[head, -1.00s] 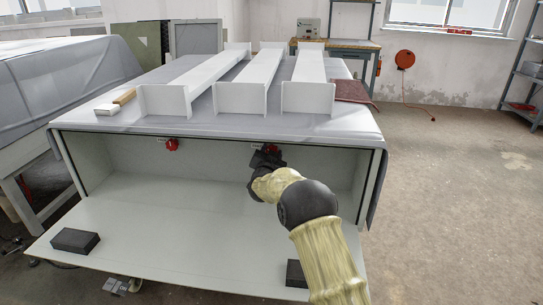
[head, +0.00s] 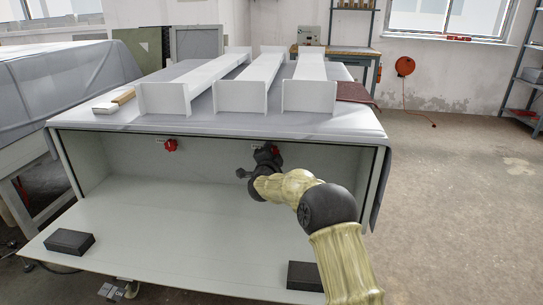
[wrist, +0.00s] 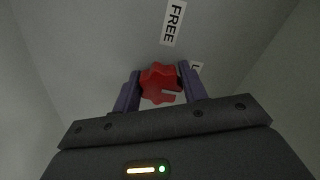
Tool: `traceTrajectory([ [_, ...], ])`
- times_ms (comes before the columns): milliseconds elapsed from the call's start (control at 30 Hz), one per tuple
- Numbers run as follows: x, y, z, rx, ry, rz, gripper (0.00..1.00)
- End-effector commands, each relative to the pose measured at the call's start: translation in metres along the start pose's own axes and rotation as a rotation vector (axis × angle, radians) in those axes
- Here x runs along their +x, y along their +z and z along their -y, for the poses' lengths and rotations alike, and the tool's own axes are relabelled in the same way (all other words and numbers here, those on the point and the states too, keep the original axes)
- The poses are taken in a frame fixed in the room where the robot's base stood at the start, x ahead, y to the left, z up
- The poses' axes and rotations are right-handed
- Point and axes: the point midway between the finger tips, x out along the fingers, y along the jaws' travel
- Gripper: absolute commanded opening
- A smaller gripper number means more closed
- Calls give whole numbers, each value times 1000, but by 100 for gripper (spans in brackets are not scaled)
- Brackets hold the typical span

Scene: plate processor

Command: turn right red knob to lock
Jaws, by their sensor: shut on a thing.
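The right red knob (wrist: 160,84) is a lobed red knob under the top of the open compartment. In the head view only a small red part of the knob (head: 276,149) shows beside my gripper (head: 268,155). In the wrist view my gripper (wrist: 159,79) is shut on the knob, with one dark finger on each side. A white label reading FREE (wrist: 173,22) is above the knob. A second label (wrist: 196,66), of which only an L shows, is partly hidden by the right finger.
A left red knob (head: 171,145) hangs under the same edge. The fold-down front panel (head: 160,240) bears two black blocks (head: 69,241), (head: 304,275). White beams (head: 305,80) lie on the covered top. The floor to the right is clear.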

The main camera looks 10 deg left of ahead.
Motion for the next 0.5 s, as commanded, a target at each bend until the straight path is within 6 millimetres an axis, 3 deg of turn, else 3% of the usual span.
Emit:
traceTrajectory([
  [433,0,0,-3,14,5,0,20],
  [467,0,0,-3,14,5,0,48],
  [500,0,0,-3,13,5,0,56],
])
